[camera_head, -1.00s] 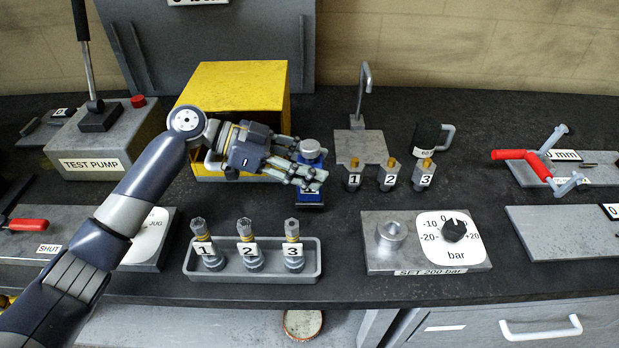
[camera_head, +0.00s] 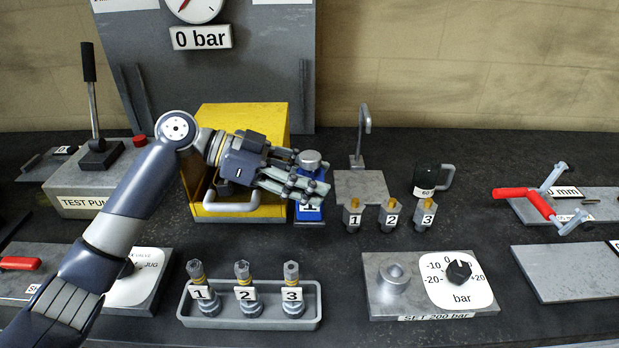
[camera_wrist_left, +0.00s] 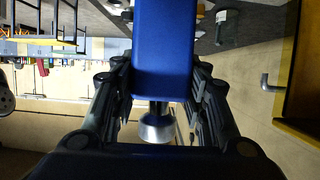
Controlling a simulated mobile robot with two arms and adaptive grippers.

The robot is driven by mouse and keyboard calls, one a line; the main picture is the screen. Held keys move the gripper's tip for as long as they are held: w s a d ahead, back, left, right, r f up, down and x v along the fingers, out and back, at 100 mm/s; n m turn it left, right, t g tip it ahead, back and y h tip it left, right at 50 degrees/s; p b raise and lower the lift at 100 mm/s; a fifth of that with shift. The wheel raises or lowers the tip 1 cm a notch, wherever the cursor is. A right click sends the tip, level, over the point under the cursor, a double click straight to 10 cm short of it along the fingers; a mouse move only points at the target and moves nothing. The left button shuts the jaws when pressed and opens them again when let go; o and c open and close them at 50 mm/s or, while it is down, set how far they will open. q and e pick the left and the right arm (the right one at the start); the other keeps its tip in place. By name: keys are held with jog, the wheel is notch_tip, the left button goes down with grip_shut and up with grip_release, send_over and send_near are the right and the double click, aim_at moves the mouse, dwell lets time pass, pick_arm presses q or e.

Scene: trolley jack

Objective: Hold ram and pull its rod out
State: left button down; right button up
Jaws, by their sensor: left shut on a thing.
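The ram is a blue block (camera_head: 309,212) with a label "1" and a round silver cap (camera_head: 311,159) above it. It stands upright in front of the right end of the yellow box. My left gripper (camera_head: 305,187) is shut around it from the left, with its fingers covering the middle of the ram. In the left wrist view the blue body (camera_wrist_left: 163,50) lies between the fingers, and a short dark rod with the silver head (camera_wrist_left: 157,128) sticks out of it. My right gripper is not in view.
The yellow box (camera_head: 228,117) stands behind my left gripper. Numbered brass-topped fittings (camera_head: 390,217) are to the right. A grey tray (camera_head: 250,323) with numbered parts lies in front, and a dial plate (camera_head: 385,308) front right. A test pump (camera_head: 85,190) stands left.

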aim_at(309, 220)
pick_arm(q)
jog(key=shift+f, duration=4.45)
jog(key=shift+f, duration=0.25)
jog(key=shift+f, duration=0.25)
jog(key=shift+s+f, duration=0.15)
jog(key=shift+f, duration=0.1)
jog(key=shift+f, duration=0.2)
jog(key=c, duration=0.8)
grip_release()
jog(key=shift+c, duration=0.2)
jog(key=shift+r, duration=0.1)
jog(key=shift+a+r, duration=0.1)
